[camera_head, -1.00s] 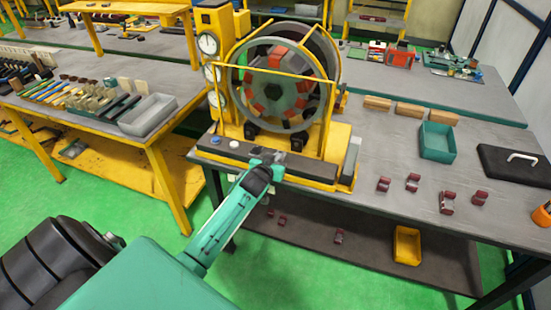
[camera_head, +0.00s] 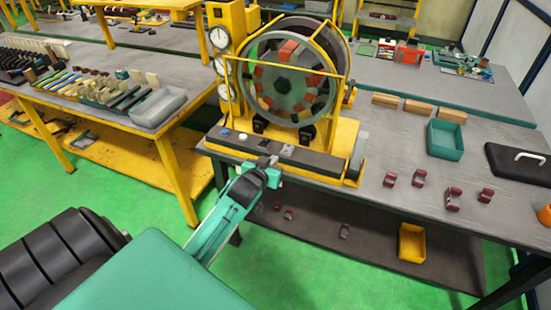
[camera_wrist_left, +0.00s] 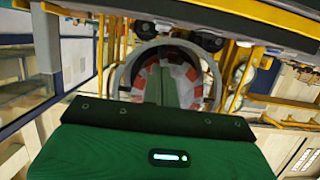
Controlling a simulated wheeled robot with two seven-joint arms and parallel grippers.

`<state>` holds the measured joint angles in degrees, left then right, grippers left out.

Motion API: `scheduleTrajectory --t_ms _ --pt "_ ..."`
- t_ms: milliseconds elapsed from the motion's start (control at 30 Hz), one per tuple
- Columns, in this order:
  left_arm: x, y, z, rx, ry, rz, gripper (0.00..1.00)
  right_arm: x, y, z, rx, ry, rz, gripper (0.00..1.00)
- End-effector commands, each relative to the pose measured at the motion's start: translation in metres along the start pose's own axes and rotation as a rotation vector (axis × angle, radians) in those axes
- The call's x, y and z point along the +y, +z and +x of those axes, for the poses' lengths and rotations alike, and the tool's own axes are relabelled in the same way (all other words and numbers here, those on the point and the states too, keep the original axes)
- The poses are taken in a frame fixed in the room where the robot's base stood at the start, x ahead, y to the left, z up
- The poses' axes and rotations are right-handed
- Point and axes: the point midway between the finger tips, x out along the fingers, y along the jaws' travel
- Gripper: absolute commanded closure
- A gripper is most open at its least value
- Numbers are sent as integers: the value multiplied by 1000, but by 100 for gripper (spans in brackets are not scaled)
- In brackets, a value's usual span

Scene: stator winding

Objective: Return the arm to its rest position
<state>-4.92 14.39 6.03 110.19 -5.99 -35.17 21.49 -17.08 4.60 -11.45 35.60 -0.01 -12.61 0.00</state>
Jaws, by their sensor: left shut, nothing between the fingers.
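My left gripper (camera_head: 266,163) is teal and black. It is shut and empty, with its tips just in front of the lower edge of the stator machine. My teal left forearm reaches up to it from the lower left. The stator machine (camera_head: 228,132) has a yellow frame and a round grey stator (camera_head: 292,100) with red and dark segments inside. In the left wrist view, the gripper (camera_wrist_left: 166,84) points towards the stator ring (camera_wrist_left: 126,78), which shows behind the fingers. The fingertips are hard to make out there. My right gripper is not in view.
The machine stands on a grey table (camera_head: 400,150) with a teal bin (camera_head: 445,140), wooden blocks (camera_head: 419,107), a black case (camera_head: 518,162) and several dark red parts (camera_head: 453,199). A left table holds tools and a grey tray (camera_head: 157,107). Green floor lies between them.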

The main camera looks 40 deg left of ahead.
Motion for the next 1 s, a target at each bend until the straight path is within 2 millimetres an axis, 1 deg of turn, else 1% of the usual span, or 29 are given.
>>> scheduleTrajectory --t_ms 567,667,733,767,833,867,900,967,1000 --pt "0 0 -2 0 0 0 100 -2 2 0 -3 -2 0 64" --pt "0 7 0 -11 0 2 100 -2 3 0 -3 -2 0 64" --pt "2 25 4 -40 3 8 100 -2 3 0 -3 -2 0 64" --pt "2 38 6 -60 5 13 100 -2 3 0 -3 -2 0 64" --pt "6 76 12 -119 12 28 100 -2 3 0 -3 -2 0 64" --pt "7 96 14 -149 16 37 100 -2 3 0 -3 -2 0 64" --pt "9 125 16 -193 22 48 100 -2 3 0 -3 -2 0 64" --pt "13 172 15 -262 34 69 100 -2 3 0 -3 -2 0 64" --pt "16 204 13 -307 42 81 100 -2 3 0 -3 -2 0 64"
